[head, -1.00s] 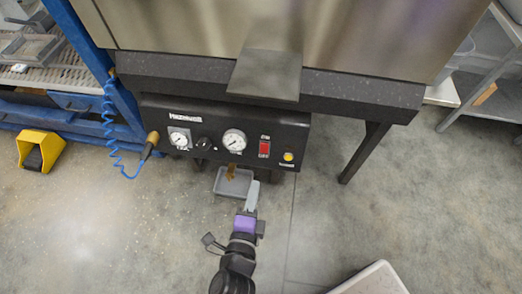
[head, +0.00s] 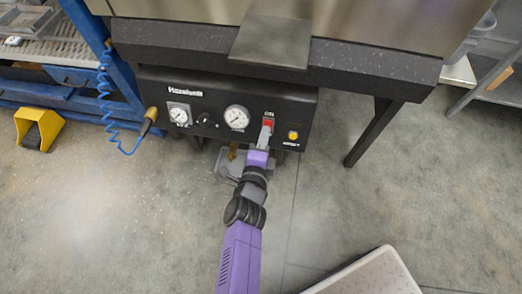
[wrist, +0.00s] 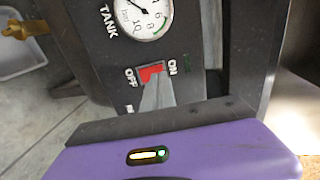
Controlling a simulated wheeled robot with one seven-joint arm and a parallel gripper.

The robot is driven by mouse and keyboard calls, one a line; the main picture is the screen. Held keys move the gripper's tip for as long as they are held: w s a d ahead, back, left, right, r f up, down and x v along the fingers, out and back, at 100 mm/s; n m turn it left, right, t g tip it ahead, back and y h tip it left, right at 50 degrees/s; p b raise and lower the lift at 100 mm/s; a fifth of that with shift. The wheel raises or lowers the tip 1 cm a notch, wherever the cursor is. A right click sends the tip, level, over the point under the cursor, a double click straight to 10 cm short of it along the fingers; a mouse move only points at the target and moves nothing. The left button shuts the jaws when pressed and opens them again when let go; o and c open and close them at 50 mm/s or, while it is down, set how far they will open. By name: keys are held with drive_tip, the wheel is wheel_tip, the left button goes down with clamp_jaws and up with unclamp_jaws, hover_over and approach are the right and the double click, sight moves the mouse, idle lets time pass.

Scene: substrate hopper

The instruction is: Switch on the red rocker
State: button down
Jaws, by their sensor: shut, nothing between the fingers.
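The red rocker (head: 268,122) sits on the black control panel (head: 215,84), right of the larger gauge. In the wrist view the rocker (wrist: 149,70) lies between the printed words OFF on its left and ON on its right. My gripper (head: 265,132) is shut and empty, with its grey fingertips at the rocker. In the wrist view the fingertips (wrist: 157,84) cover the lower part of the rocker. I cannot tell whether they touch it or which way it is tipped.
A yellow button (head: 293,135) is just right of the rocker. The large gauge (head: 236,118), a black knob (head: 204,118) and a smaller gauge (head: 179,115) are to the left. A grey tray (head: 231,163) is below the panel. A steel plate (head: 270,42) juts out above.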

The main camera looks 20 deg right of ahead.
drive_tip(key=shift+b+x, duration=0.3)
drive_tip(key=shift+x, duration=0.85)
drive_tip(key=shift+w+d+r+p, duration=0.1)
drive_tip(key=shift+r+p, duration=0.1)
drive_tip(key=shift+p, duration=0.4)
drive_tip(key=shift+f, duration=0.15)
